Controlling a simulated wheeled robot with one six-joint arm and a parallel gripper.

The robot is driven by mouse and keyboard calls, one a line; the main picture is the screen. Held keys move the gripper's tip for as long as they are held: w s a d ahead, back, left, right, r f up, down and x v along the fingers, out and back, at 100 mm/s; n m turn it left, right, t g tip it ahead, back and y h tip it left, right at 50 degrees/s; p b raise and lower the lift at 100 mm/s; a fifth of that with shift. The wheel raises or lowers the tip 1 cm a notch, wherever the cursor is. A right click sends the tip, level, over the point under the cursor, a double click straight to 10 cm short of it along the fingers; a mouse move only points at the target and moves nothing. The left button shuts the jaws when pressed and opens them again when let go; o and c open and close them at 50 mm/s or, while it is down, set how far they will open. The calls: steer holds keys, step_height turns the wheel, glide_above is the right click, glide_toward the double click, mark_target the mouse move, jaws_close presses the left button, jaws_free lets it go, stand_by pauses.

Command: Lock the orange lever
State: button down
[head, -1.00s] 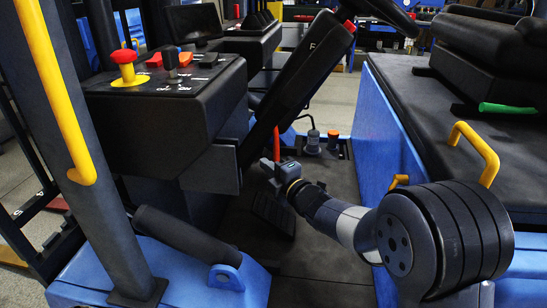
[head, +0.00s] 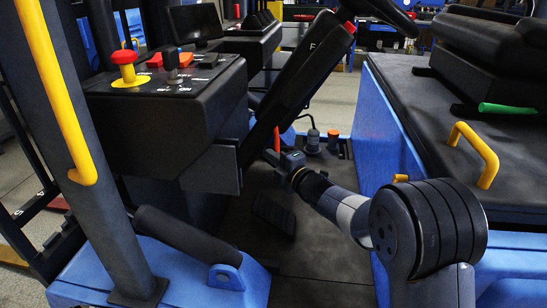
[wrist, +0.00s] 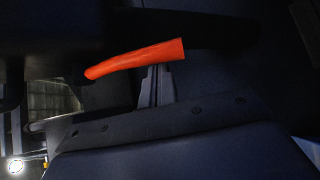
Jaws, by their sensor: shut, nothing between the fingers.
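The orange lever (head: 276,139) stands nearly upright beside the black console and steering column in the head view, its lower part hidden by my gripper. In the wrist view the orange lever (wrist: 136,59) lies across the upper middle, slightly tilted, with its wider end to the right. My gripper (head: 270,157) is at the lower part of the lever in the head view. In the wrist view my gripper's fingers (wrist: 154,80) are together just under the lever, with nothing held. I cannot tell whether they touch it.
The console with a red mushroom button (head: 124,62) is at the left. A black seat (head: 470,85) with a green handle (head: 507,108) and a yellow grab handle (head: 474,150) is at the right.

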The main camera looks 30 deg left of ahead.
steer(key=shift+w+d+r+n+h+p, duration=0.2)
steer(key=shift+d+n+h+p, duration=0.25)
steer(key=shift+p, duration=0.3)
steer(key=w+d+r+n+h+p, duration=0.1)
steer(key=d+r+n+h+p, duration=0.2)
steer(key=p, duration=1.1)
steer(key=d+n+h, duration=0.1)
steer(key=d+h, duration=0.1)
steer(key=d, duration=0.1)
steer(key=shift+w+r+g+p, duration=0.35)
steer(key=shift+w+g, duration=0.05)
steer(key=shift+h, duration=0.25)
